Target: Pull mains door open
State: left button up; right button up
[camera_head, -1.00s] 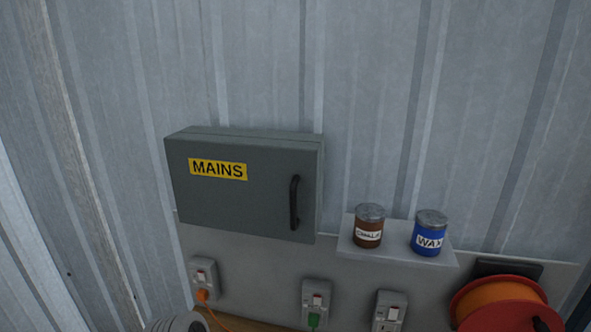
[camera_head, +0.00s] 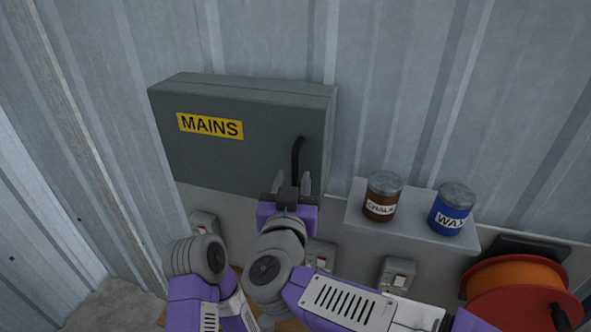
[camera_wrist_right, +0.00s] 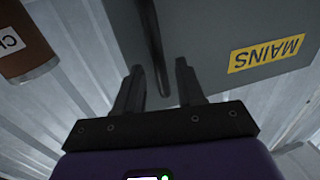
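The grey mains box (camera_head: 240,165) with a yellow MAINS label is on the corrugated wall, its door closed. Its black bar handle (camera_head: 297,158) stands upright near the door's right edge. My right gripper (camera_head: 292,184) is at the lower end of the handle. In the right wrist view the gripper (camera_wrist_right: 155,85) has its two fingers apart, and the handle (camera_wrist_right: 155,50) shows between and beyond the fingertips. I cannot tell whether a finger touches it. A purple and grey arm part shows at the lower left, but the left gripper's fingers are not visible.
A shelf (camera_head: 357,224) right of the box holds a brown chalk tin (camera_head: 382,197) and a blue wax tin (camera_head: 451,209). Sockets (camera_head: 397,275) are on the panel below. A red and orange cable reel (camera_head: 515,290) is at the lower right.

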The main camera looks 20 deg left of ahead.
aim_at(295, 176)
jog(key=w, duration=0.3)
jog(key=shift+w+a, duration=0.2)
jog(key=shift+w, duration=0.05)
jog(key=shift+c, duration=0.3)
jog(key=shift+f, duration=0.1)
grip_shut()
